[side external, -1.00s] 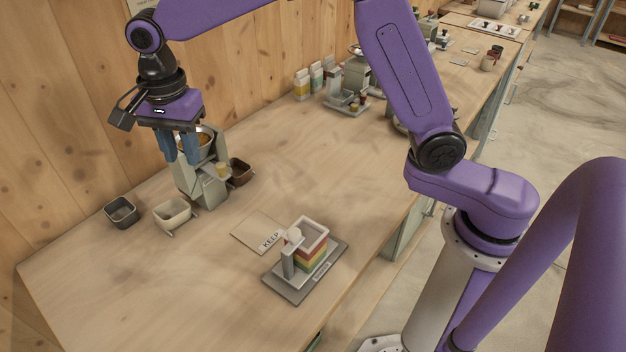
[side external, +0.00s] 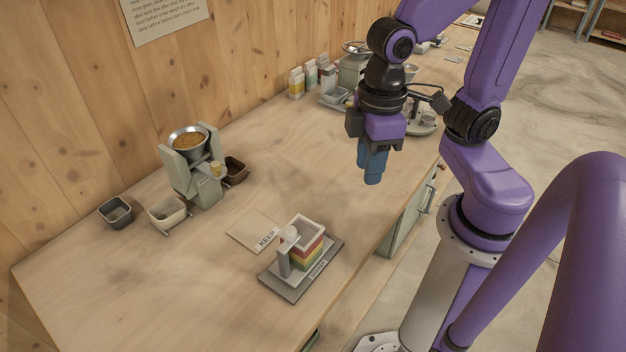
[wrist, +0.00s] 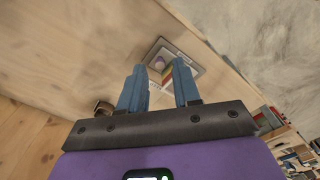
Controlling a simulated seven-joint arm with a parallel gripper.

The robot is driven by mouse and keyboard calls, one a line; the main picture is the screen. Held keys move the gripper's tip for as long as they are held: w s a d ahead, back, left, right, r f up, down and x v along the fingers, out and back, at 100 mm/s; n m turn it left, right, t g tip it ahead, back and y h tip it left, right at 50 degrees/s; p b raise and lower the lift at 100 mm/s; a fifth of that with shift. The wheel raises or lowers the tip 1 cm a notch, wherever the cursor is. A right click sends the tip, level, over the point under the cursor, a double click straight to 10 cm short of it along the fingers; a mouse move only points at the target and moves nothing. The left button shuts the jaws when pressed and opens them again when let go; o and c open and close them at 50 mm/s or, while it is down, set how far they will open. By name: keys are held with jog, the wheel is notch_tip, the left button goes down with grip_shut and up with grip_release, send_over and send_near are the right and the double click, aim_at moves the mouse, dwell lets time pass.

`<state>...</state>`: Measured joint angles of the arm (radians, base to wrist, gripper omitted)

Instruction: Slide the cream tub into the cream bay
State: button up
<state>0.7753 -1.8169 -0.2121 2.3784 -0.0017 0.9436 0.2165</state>
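The cream tub (side external: 167,212) is upright at the left front side of the feed mixer (side external: 193,165) in the side external view. A thin rail or foot shows under its front edge; I cannot tell whether the tub is fully inside the cream bay, whose inside is hidden. A brown tub (side external: 235,170) is at the mixer's right side, and a dark grey tub (side external: 116,212) stands apart to the left. My gripper (side external: 373,180) hangs above the right part of the bench, well away from the tubs. Its blue fingers (wrist: 160,68) are apart with nothing gripped in the wrist view.
A striped stack with a white top (side external: 308,240) stands on a grey base plate (side external: 283,287) near the front edge. A KEEP card (side external: 247,229) lies beside it. Cartons (side external: 297,82) and other equipment (side external: 350,75) stand at the back. The bench's left front is clear.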

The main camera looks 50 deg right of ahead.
jog(key=s+d+n, duration=0.1)
jog(key=s+d+f+n, duration=0.1)
jog(key=s+d+n, duration=0.1)
jog(key=shift+s+f, duration=0.1)
jog(key=shift+s, duration=0.15)
jog(key=c, duration=0.3)
jog(key=shift+s+d, duration=0.15)
grip_shut()
jog(key=w+a+f+m, duration=0.2)
jog(key=w+a+f, duration=0.2)
jog(key=w+a, duration=0.3)
jog(key=w+a+f+m+t, duration=0.1)
jog(key=w+a+f+m, duration=0.2)
jog(key=w+a, duration=0.3)
jog(key=w+a+f+m, duration=0.3)
jog(key=w+a+f, duration=0.2)
jog(key=w, duration=0.8)
jog(key=shift+w+a+f+t, duration=0.1)
jog(key=shift+a+f+t, duration=0.1)
jog(key=shift+a, duration=0.45)
jog(key=shift+w+a+f+t, duration=0.1)
jog(key=shift+a+f, duration=0.05)
jog(key=shift+a, duration=0.5)
send_near(169, 214)
jog(key=s+a+f, duration=0.2)
jog(key=shift+s+a+f, duration=0.1)
jog(key=shift+s+a, duration=0.2)
jog(key=shift+a, duration=0.05)
jog(key=shift+s+f, duration=0.1)
jog(key=shift+f, duration=0.75)
